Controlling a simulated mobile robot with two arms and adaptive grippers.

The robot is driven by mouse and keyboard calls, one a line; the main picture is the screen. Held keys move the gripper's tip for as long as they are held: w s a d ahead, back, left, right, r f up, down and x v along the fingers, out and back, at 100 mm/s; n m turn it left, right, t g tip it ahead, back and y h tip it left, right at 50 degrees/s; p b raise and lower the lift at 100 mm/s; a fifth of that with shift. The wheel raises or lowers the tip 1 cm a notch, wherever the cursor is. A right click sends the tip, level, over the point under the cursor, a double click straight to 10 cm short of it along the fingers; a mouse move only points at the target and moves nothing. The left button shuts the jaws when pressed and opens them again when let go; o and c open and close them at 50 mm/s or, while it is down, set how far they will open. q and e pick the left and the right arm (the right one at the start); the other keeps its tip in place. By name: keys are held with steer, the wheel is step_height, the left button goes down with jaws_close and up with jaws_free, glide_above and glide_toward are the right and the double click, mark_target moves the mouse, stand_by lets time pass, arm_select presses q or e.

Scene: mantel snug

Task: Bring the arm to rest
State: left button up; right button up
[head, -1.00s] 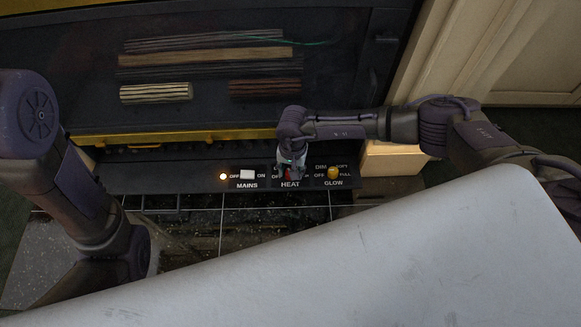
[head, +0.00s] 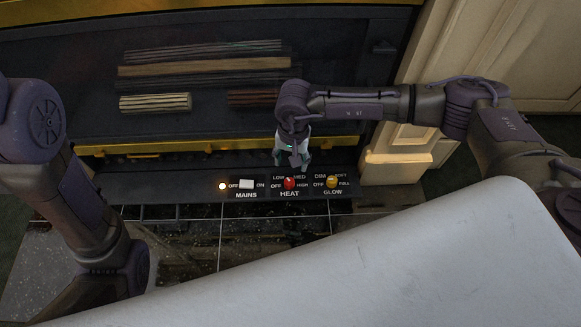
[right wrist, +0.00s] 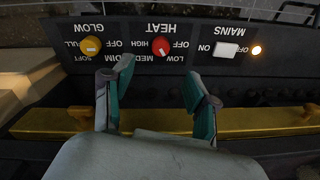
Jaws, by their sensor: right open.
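My right gripper (head: 293,160) is open and empty, above and behind the control panel (head: 205,195) in the head view. In the right wrist view its two fingers (right wrist: 160,85) are spread apart, with nothing between them. The red HEAT knob (head: 289,183) is in front of the gripper and clear of the fingers; it also shows in the right wrist view (right wrist: 161,46). Its white mark points toward the LOW/MED side; the exact setting is hard to tell. My left arm enters at the left, but its gripper is not visible.
The panel also carries a white MAINS switch (head: 246,184), a lit lamp (head: 222,186) and a yellow GLOW knob (head: 331,182). A brass bar (head: 210,145) runs behind the panel, below the dark fireplace front (head: 100,100). A cream surround (head: 397,155) stands close to the right arm.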

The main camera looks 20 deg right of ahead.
steer(key=shift+r, duration=0.85)
